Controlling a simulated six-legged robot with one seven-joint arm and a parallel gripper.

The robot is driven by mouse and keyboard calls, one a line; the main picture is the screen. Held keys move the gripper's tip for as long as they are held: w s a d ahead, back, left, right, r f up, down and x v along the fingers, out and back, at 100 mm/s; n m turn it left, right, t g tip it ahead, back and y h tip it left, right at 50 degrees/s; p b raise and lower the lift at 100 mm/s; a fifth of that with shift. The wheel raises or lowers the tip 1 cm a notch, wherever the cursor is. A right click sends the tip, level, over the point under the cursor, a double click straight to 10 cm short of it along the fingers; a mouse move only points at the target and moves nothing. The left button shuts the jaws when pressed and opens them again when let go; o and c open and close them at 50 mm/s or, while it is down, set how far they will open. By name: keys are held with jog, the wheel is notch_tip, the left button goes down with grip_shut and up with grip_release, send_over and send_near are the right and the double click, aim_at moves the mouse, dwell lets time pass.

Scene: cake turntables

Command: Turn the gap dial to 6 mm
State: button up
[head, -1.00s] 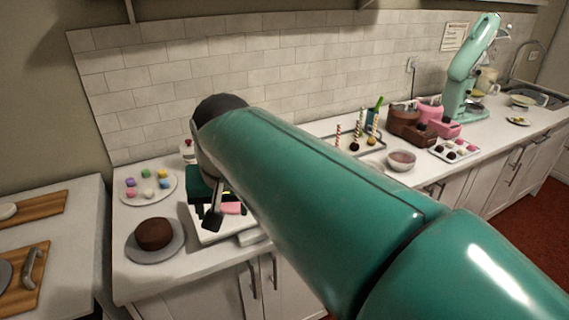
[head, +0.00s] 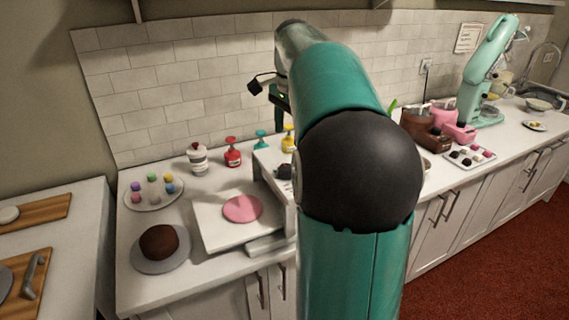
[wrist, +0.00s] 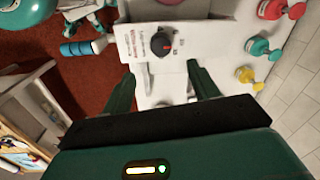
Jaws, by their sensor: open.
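The gap dial (wrist: 161,44) is a round black knob with a small red mark, on the white face of the sheeter (wrist: 218,30). Printed marks surround it in the wrist view, too small to read surely. In the head view the dial (head: 284,172) is a dark knob on the sheeter's side, partly cut off by my arm. My gripper (wrist: 161,67) is open, its two dark green fingers apart on either side below the dial in the picture, with no visible contact. In the head view my gripper's fingers are not clearly seen; my arm hides part of the sheeter.
A pink disc (head: 243,208) lies on the sheeter's white tray (head: 212,236). Red (head: 233,152), teal (head: 262,140) and yellow (head: 288,139) bottles stand behind. A brown cake (head: 159,240) sits on a turntable at the left. The tiled wall is close behind.

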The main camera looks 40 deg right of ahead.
aim_at(287, 167)
jog(key=f, duration=0.7)
jog(key=w+f, duration=0.1)
jog(key=f, duration=0.2)
jog(key=shift+f, duration=0.4)
jog(key=shift+d, duration=0.1)
jog(key=c, duration=1)
